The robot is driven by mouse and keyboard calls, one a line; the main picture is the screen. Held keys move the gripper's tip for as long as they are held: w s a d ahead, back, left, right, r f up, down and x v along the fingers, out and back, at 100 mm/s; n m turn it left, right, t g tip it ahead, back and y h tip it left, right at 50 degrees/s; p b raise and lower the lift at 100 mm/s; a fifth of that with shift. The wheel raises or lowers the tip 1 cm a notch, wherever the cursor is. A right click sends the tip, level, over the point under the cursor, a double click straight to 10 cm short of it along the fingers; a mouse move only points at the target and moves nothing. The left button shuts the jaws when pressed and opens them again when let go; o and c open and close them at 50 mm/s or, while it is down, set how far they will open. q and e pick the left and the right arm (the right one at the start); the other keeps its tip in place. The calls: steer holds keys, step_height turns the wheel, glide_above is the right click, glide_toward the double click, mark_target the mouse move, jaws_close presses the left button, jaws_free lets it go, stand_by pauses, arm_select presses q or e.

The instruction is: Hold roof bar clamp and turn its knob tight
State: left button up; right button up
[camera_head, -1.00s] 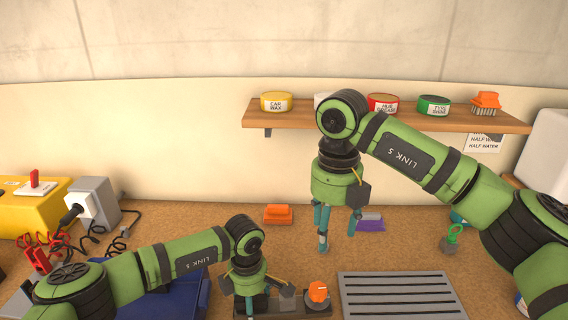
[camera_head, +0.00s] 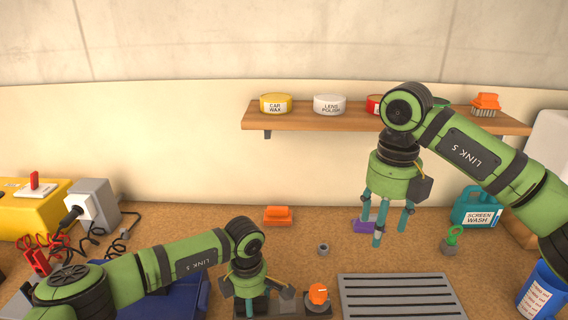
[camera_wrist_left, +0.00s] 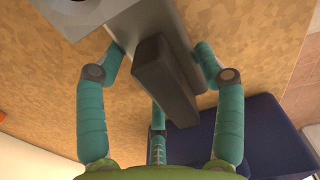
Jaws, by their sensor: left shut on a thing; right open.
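The roof bar clamp (camera_head: 287,304) is a dark grey piece low on the bench, with an orange knob (camera_head: 318,293) standing on its right end. My left gripper (camera_head: 252,300) is shut on the clamp's left part. In the left wrist view the teal fingers sit around a dark grey block of the clamp (camera_wrist_left: 165,80); the knob does not show there. My right gripper (camera_head: 382,225) is open and empty, raised above the bench behind and to the right of the knob, with its fingers pointing down.
A grey slotted tray (camera_head: 402,296) lies right of the clamp. A small grey ring (camera_head: 323,248) and an orange brush (camera_head: 278,214) lie behind it. A blue bin (camera_head: 180,296) is at left. A wooden shelf (camera_head: 330,121) with tins spans the back wall.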

arm_select(q)
steer(key=shift+f, duration=0.1)
steer(key=o, duration=1.6)
steer(key=shift+c, duration=0.2)
